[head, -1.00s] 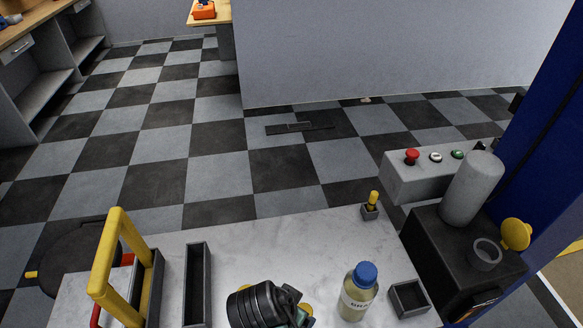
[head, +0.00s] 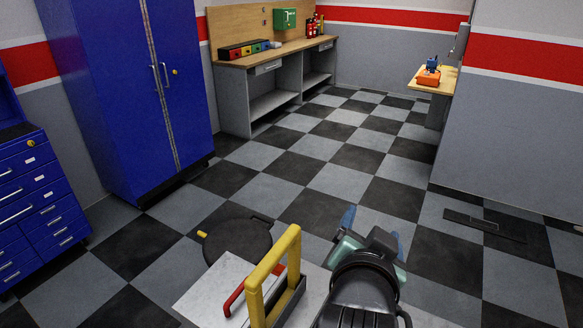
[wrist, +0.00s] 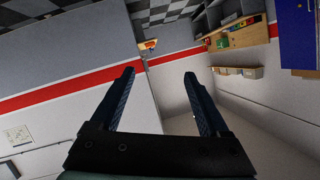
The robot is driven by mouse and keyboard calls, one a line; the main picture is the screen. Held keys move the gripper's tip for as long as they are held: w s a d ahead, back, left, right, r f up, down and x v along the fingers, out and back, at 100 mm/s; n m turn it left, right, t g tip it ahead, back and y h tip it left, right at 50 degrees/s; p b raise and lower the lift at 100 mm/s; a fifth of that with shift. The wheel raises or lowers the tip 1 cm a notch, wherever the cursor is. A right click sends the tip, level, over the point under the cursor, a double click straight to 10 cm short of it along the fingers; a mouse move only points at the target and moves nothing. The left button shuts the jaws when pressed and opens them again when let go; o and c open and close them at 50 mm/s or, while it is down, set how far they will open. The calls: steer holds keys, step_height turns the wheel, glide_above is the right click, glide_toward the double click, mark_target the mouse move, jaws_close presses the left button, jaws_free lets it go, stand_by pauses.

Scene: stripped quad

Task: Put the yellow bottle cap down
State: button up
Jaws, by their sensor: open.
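I do not see a yellow bottle cap in either current view. My gripper (head: 372,227) is at the bottom of the head view, past the edge of the pale worktop (head: 212,287), and its blue fingers point away from me. In the wrist view my gripper (wrist: 160,73) has its two dark fingers wide apart with nothing between them. Most of the worktop is hidden or out of view.
A yellow handle frame (head: 283,262) stands close left of my arm, beside a red handle (head: 234,298). A round black stool (head: 237,242) is beyond the worktop. Blue cabinets (head: 125,95) stand left. The checkered floor ahead is mostly clear.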

steer(key=a+r+n+t+y, duration=0.1)
steer(key=a+r+n+t, duration=0.15)
steer(key=r, duration=0.65)
steer(key=a+r+n+t+y, duration=0.1)
steer(key=a+r+t, duration=0.3)
steer(key=r, duration=0.5)
steer(key=s+a+r+n+t+y, duration=0.1)
steer(key=s+a+r+n+t, duration=0.1)
steer(key=s+r, duration=0.4)
steer(key=s+a+r+n+t+y, duration=0.2)
steer(key=s+a+r+n+t, duration=0.1)
steer(key=r, duration=0.8)
steer(key=s+a+t, duration=0.1)
steer(key=s+t, duration=0.1)
steer(key=s, duration=0.1)
steer(key=shift+a+t, duration=0.2)
steer(key=shift+t, duration=0.15)
